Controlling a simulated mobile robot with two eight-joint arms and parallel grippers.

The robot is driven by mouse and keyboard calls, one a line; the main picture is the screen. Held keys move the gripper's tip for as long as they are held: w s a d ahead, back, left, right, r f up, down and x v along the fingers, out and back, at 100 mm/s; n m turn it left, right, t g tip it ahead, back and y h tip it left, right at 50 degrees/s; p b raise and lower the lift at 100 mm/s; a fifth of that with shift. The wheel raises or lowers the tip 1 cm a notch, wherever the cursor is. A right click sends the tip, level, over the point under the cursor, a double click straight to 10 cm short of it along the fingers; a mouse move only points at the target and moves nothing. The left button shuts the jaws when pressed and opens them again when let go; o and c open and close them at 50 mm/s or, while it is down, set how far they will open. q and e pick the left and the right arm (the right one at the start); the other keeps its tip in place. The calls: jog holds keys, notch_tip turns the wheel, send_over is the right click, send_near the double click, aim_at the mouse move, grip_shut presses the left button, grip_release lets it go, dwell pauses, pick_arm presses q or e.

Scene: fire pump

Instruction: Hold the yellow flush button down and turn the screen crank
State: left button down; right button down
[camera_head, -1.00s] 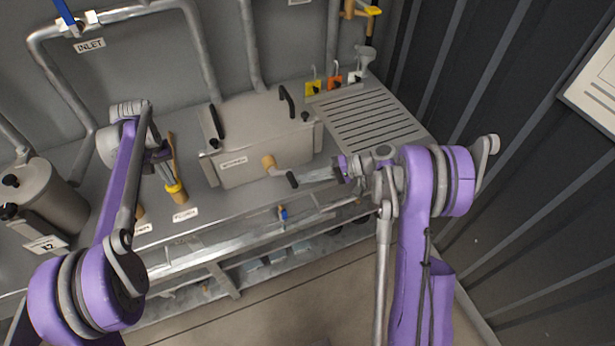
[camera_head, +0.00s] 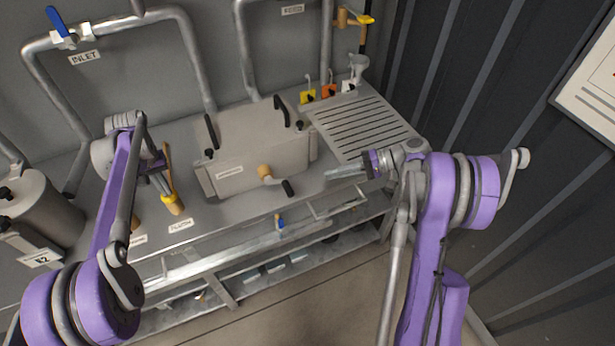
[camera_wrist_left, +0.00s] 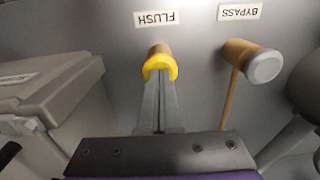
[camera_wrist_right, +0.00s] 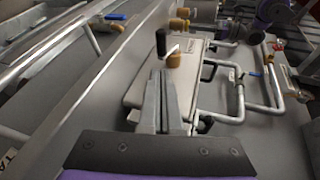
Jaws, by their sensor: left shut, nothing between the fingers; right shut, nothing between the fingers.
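The flush button with its yellow ring (camera_head: 170,198) sits on the bench front by the FLUSH label; it also shows in the left wrist view (camera_wrist_left: 160,66). My left gripper (camera_head: 161,184) is shut, its fingertips right at the yellow ring and apparently touching it. How far the button is pressed I cannot tell. The screen crank has a brass hub (camera_head: 264,171) and a black handle (camera_head: 287,188) on the front of the grey box. The handle points to the lower right. My right gripper (camera_head: 330,174) is shut and empty, to the right of the handle with a gap between them.
The grey box (camera_head: 235,150) stands mid-bench, with a slotted drain plate (camera_head: 365,125) to its right. A BYPASS knob (camera_wrist_left: 262,66) with a rod is beside the flush button. A metal rail (camera_head: 215,250) runs along the bench front. A dark wall (camera_head: 500,90) rises at right.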

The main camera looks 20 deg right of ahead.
jog(key=shift+f+v, duration=0.25)
jog(key=shift+v, duration=0.95)
jog(key=c, duration=1.4)
grip_release()
jog(key=shift+s+d, duration=0.1)
jog(key=shift+d, duration=0.15)
jog(key=shift+o, duration=1.3)
jog(key=shift+a+f, duration=0.25)
jog(key=shift+f, duration=0.1)
jog(key=o, duration=0.4)
jog(key=a+f+y, duration=0.1)
jog(key=a, duration=0.1)
jog(key=a+f+t+y, duration=0.1)
jog(key=a, duration=0.1)
jog(key=a+f+y, duration=0.1)
jog(key=a, duration=0.1)
jog(key=shift+w+a+f+t, duration=0.3)
jog(key=shift+w+a+f, duration=0.05)
jog(key=shift+a+f, duration=0.05)
jog(key=shift+o, duration=0.2)
jog(key=x, duration=1.2)
jog(key=shift+a+r, duration=0.1)
jog(key=shift+r, duration=0.1)
jog(key=shift+c, duration=0.2)
grip_shut()
